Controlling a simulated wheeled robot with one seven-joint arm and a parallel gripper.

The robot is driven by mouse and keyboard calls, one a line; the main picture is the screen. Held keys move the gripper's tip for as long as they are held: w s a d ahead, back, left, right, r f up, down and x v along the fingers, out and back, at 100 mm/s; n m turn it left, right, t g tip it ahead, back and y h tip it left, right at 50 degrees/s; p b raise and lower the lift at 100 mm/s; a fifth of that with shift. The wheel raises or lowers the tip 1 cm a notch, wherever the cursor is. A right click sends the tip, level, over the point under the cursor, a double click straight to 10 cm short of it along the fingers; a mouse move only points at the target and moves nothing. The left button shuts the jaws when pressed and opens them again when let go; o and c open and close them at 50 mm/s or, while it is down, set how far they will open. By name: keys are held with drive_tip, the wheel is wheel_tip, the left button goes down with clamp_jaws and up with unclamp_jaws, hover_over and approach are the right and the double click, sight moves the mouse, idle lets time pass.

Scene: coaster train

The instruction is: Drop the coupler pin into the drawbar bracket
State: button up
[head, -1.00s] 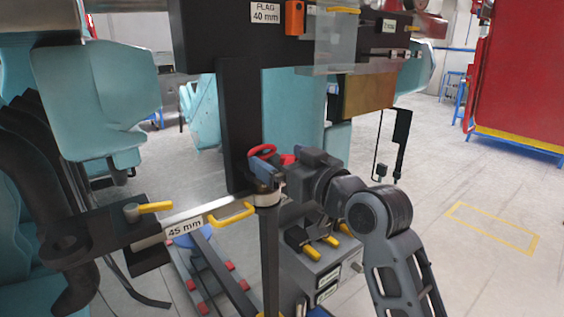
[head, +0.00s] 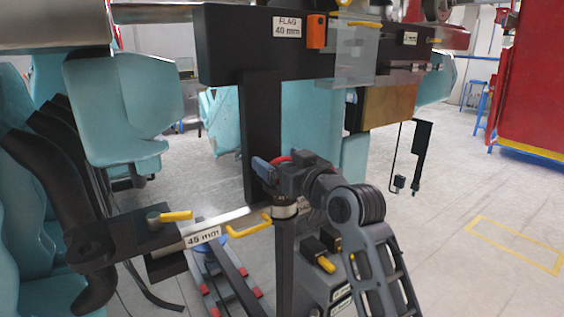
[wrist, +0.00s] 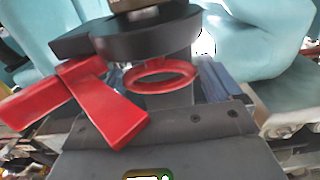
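The drawbar bracket (head: 90,246) is a dark plate with a round collar at the left, on a bar labelled 45 mm with yellow handles. My gripper (head: 272,178) is at the top of a dark post, right of the bracket, with a blue finger showing. A red part (head: 281,160) shows beside the finger. In the wrist view a red ring (wrist: 162,74) and a red crossed piece (wrist: 95,103) sit near a dark round body; the ring is probably the coupler pin's pull ring. The pin's shaft is hidden. I cannot tell whether my fingers grip it.
A dark upright (head: 260,135) with a beam labelled FLAG 40 mm stands just behind my gripper. A clear panel (head: 347,52) hangs from the beam. Open floor lies to the right.

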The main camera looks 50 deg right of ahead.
drive_tip(key=c, duration=0.9)
drive_tip(key=shift+r+p, duration=3.4)
drive_tip(key=shift+r, duration=0.55)
drive_tip(key=shift+c, duration=0.3)
drive_tip(key=shift+r, duration=2.35)
